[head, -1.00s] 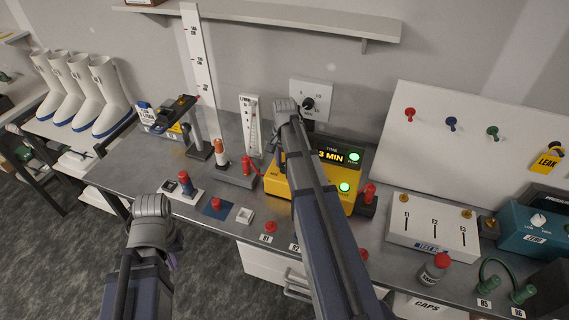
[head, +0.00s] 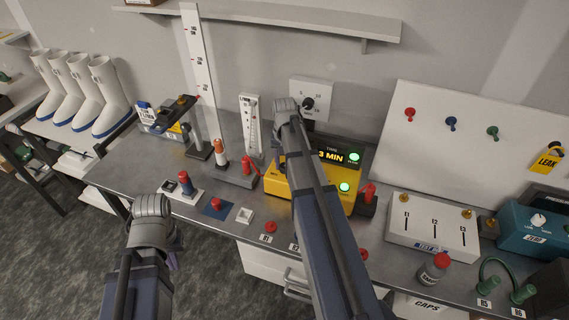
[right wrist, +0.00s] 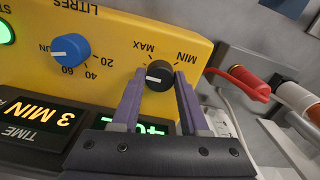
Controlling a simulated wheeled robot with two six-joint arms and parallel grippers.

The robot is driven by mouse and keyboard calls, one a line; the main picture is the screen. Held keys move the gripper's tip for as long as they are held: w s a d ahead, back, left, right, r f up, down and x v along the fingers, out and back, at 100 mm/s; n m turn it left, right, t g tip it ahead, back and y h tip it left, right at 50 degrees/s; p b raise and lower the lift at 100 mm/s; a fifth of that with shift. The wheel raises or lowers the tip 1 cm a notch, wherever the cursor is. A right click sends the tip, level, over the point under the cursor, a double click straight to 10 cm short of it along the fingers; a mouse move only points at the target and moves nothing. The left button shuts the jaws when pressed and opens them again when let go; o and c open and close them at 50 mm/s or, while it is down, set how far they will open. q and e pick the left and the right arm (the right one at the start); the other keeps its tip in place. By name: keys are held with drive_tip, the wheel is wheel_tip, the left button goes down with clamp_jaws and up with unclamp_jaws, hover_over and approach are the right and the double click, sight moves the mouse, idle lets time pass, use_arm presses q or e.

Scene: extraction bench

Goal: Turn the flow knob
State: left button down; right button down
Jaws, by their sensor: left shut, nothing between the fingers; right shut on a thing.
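The flow knob (right wrist: 159,75) is a small black knob with a pale pointer line, marked MIN and MAX, on the yellow pump unit's front in the right wrist view. My right gripper (right wrist: 160,82) has its two purple fingers closed on either side of this knob. In the head view the yellow unit (head: 283,184) stands on the bench, and my right arm hides the knob and the right gripper. My left gripper (head: 172,261) hangs low in front of the bench, shut and empty, mostly hidden by its own wrist.
A blue LITRES knob (right wrist: 71,50) sits beside the black knob on the same panel. A red-handled valve (head: 249,165) and a white gauge (head: 251,125) stand left of the unit. A red-handled lever (head: 368,194) is close on its right.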

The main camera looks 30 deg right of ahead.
sight(284, 166)
drive_tip(key=shift+n, duration=0.5)
drive_tip(key=shift+c, duration=2.1)
unclamp_jaws()
drive_tip(key=shift+r, duration=0.1)
wheel_tip(284, 166, up, 8)
drive_tip(key=p, duration=0.8)
drive_tip(key=shift+f, duration=0.2)
